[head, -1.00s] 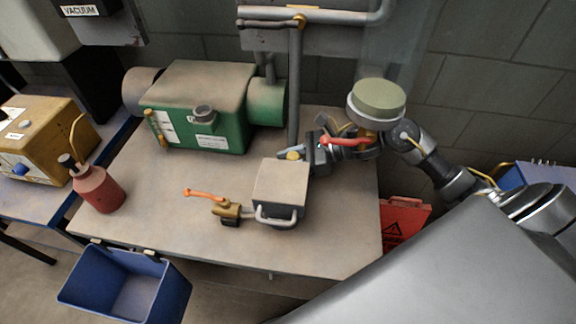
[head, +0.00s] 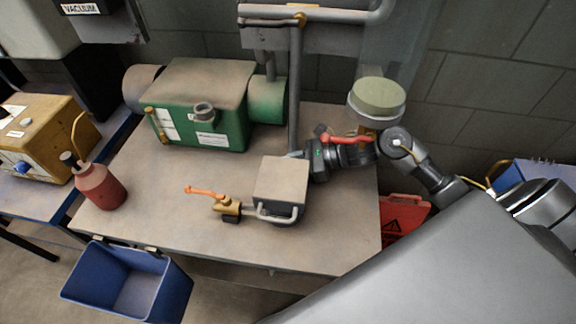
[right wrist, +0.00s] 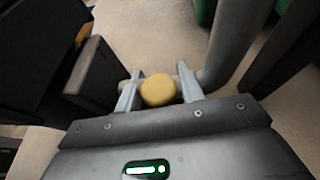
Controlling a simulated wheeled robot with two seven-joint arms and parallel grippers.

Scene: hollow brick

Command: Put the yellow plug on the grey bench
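The yellow plug (right wrist: 158,90) shows in the right wrist view as a round cap at the end of a short grey pipe piece. My right gripper (right wrist: 158,88) is open, with one finger on each side of the plug; a gap shows at the left finger, and the right finger looks close to it. In the head view my right gripper (head: 303,157) reaches in from the right to the back of the grey box, and the plug is hidden there. The grey bench (head: 200,235) is under the box. My left gripper is not in view.
The grey box (head: 281,183) has a brass valve (head: 228,207) with an orange handle at its front left. A green machine (head: 205,108) and a vertical pipe (head: 294,90) stand behind. A red bottle (head: 100,187) is at left; a blue bin (head: 125,285) hangs in front.

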